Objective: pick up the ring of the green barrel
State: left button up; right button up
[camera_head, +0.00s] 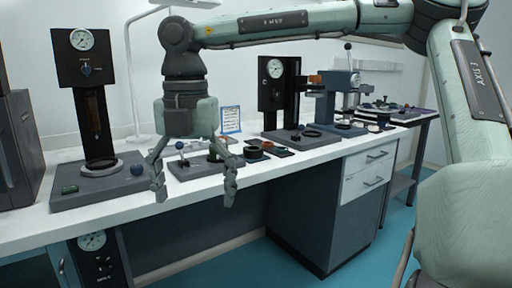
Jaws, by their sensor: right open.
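My right gripper (195,200) hangs from the arm that comes in from the right. Its two fingers are spread wide and empty, in front of the bench edge in the picture. Behind them, a grey base plate (182,172) carries a blue ball-topped knob (180,146) and a small dark green part (217,147), partly hidden by the right-hand finger. This may be the green barrel; its ring cannot be told apart. Small dark and coloured rings (253,153) lie just right of the plate. My left gripper is not in view.
A gauge stand (88,100) rises at the left of the white bench (130,218). Another gauge stand (272,95) and a blue-grey press (340,95) stand farther right. A small framed sign (231,118) is behind the plate. Drawers (368,170) are below the bench.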

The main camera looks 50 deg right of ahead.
aim_at(254, 151)
jog(key=i+l, duration=0.15)
jog(key=l, duration=0.2)
jog(key=i+l, duration=0.15)
jog(key=l, duration=0.2)
jog(key=i+l, duration=0.1)
jog(key=l, duration=0.25)
jog(key=i+l, duration=0.15)
jog(key=l, duration=0.2)
jog(key=i+l, duration=0.15)
jog(key=l, duration=0.2)
jog(key=i+l, duration=0.15)
jog(key=l, duration=0.2)
